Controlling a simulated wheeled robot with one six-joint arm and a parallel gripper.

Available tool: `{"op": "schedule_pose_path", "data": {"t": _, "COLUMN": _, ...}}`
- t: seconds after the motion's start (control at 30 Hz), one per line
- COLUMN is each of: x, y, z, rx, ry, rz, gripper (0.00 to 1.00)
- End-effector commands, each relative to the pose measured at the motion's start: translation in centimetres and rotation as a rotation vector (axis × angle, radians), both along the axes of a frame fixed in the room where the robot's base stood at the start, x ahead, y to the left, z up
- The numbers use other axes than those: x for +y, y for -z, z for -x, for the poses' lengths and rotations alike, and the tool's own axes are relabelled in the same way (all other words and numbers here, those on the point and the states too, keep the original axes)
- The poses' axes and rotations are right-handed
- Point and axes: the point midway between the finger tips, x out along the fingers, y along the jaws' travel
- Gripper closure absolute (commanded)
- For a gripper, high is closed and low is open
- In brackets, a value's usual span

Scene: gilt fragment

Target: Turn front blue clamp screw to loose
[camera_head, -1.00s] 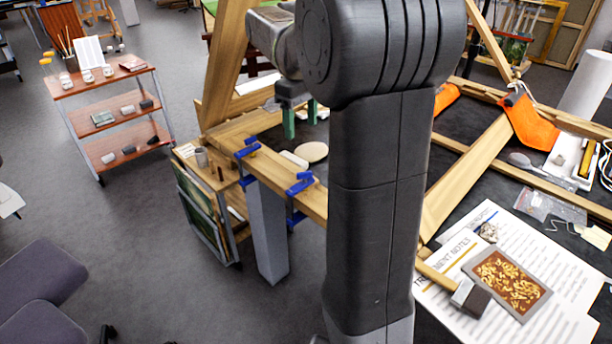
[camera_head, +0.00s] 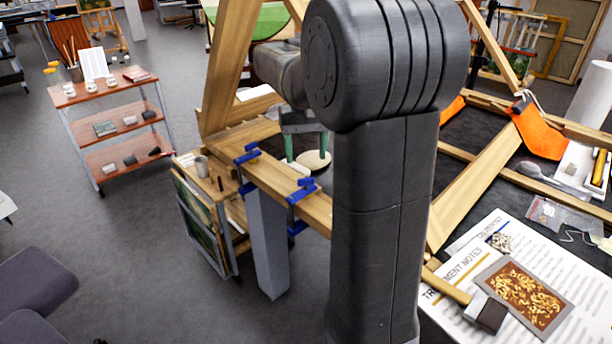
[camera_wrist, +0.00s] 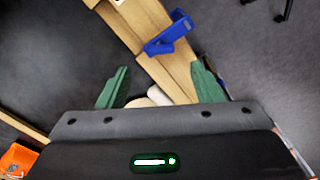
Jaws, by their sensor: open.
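Two blue clamps grip a wooden beam in the head view. The nearer one (camera_head: 301,190) sits to the right, and the farther one (camera_head: 246,156) to the left. My gripper (camera_head: 306,150) hangs just beyond the beam, above and apart from the nearer clamp. Its two green fingers are spread and empty. In the wrist view, my gripper (camera_wrist: 160,72) is open with the beam (camera_wrist: 140,22) running between and past the fingers. I cannot tell how tight either screw is.
A pale round disc (camera_head: 314,160) lies on the dark surface behind the beam. A rack with framed pictures (camera_head: 203,220) stands below the beam at left. A shelf cart (camera_head: 117,133) is farther left. A paper sheet (camera_head: 460,285) and a gilt panel (camera_head: 523,291) lie at right.

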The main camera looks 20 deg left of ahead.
Motion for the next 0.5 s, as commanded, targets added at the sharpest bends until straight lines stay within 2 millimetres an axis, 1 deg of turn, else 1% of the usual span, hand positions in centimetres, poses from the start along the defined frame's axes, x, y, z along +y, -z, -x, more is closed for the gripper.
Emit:
{"op": "schedule_pose_path", "data": {"t": 0.03, "x": -0.1, "y": 1.3, "z": 0.1, "rx": 0.003, "ry": 0.0, "rz": 0.002, "gripper": 0.4}}
{"op": "schedule_pose_path", "data": {"t": 0.2, "x": -0.1, "y": 4.4, "z": 0.1, "rx": 0.003, "ry": -0.001, "rz": 0.003, "gripper": 0.4}}
{"op": "schedule_pose_path", "data": {"t": 0.33, "x": 0.0, "y": 5.8, "z": 0.0, "rx": 0.001, "ry": -0.001, "rz": 0.001, "gripper": 0.4}}
{"op": "schedule_pose_path", "data": {"t": 0.5, "x": 0.0, "y": 6.7, "z": 0.0, "rx": 0.0, "ry": -0.001, "rz": 0.0, "gripper": 0.4}}
